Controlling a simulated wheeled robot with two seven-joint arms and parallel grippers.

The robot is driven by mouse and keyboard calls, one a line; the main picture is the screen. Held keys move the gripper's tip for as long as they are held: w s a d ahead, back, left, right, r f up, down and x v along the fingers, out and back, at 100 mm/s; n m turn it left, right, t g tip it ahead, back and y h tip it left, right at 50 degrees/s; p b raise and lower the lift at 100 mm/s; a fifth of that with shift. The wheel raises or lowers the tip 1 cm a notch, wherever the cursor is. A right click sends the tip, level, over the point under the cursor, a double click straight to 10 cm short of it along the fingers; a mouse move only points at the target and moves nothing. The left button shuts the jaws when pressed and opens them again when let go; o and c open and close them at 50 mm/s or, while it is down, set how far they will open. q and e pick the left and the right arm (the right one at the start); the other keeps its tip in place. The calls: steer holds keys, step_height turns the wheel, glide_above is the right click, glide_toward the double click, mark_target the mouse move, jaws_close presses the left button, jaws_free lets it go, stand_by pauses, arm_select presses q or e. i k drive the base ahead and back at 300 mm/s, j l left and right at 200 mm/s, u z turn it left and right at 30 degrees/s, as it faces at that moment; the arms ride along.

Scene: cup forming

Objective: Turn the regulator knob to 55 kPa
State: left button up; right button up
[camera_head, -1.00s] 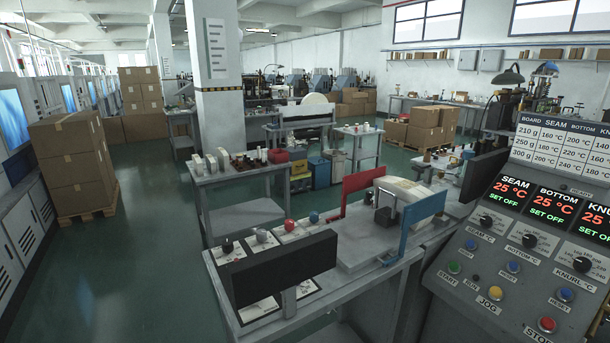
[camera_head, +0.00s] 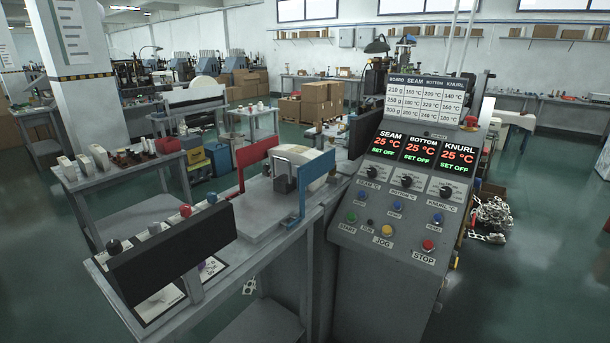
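A sloped control panel (camera_head: 345,225) stands right of centre. It carries three black knobs: the SEAM knob (camera_head: 371,172), the BOTTOM knob (camera_head: 406,181) and the KNURL knob (camera_head: 445,192). Their labels read in °C, and the three displays (camera_head: 418,150) above them show 25 °C and SET OFF. I see no knob or gauge marked in kPa. Neither of my grippers is in view.
A grey bench (camera_head: 262,262) with a dark board (camera_head: 170,255), a red plate (camera_head: 240,167) and a blue plate (camera_head: 300,193) stands left of the panel. A pile of metal scrap (camera_head: 490,215) lies to its right. The green floor (camera_head: 545,260) at right is clear.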

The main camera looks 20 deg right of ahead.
mark_target(113, 247)
steer(key=i+j+z, duration=0.15)
steer(key=j+z, duration=0.35)
steer(key=j, duration=0.3)
steer(key=j+z, duration=0.45)
steer(key=j, duration=0.3)
steer(key=k+j+z, duration=0.1)
steer(key=j+z, duration=0.4)
steer(key=j, duration=0.3)
